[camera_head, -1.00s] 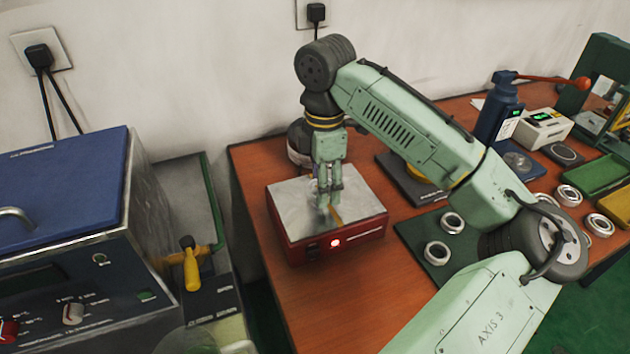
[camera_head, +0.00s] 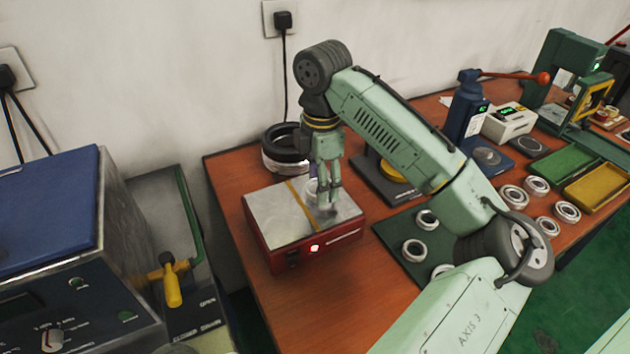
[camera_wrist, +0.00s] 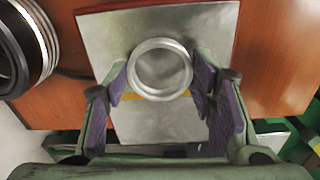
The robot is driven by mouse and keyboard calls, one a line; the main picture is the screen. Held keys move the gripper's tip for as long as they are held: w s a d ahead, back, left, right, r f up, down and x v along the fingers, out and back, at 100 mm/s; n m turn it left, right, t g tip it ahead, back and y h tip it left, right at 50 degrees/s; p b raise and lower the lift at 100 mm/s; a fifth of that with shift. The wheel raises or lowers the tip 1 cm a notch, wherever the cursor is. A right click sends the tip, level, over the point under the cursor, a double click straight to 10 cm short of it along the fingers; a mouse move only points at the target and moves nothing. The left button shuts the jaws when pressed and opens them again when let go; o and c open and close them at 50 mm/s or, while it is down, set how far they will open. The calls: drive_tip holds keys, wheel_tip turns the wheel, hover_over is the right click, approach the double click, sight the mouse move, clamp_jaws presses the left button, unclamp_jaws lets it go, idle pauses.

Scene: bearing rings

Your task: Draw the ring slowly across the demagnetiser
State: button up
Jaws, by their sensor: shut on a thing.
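The demagnetiser (camera_head: 275,222) is a red box with a bare metal top plate, a yellow stripe across it and a lit red lamp on its front. My gripper (camera_head: 328,198) points down over the right part of the plate, to the right of the stripe. It is shut on a shiny steel ring, which shows between the purple-padded fingers in the wrist view (camera_wrist: 160,97). There the ring lies flat, mostly beyond the stripe, its near edge by it. In the head view my fingers largely hide the ring. I cannot tell whether it touches the plate.
A dark mat (camera_head: 390,236) with several rings lies right of the box. A stack of dark and pale rings (camera_head: 286,150) stands behind it. Green (camera_head: 566,162) and yellow (camera_head: 600,187) trays are at the right. Bare tabletop (camera_head: 300,300) lies in front of the box.

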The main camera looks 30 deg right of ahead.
drive_tip(key=shift+d+p, duration=0.4)
drive_tip(key=shift+d, duration=2)
wheel_tip(320, 180, up, 3)
drive_tip(key=shift+f+p, duration=0.1)
drive_tip(key=shift+p, duration=1.05)
drive_tip(key=shift+r, duration=2.1)
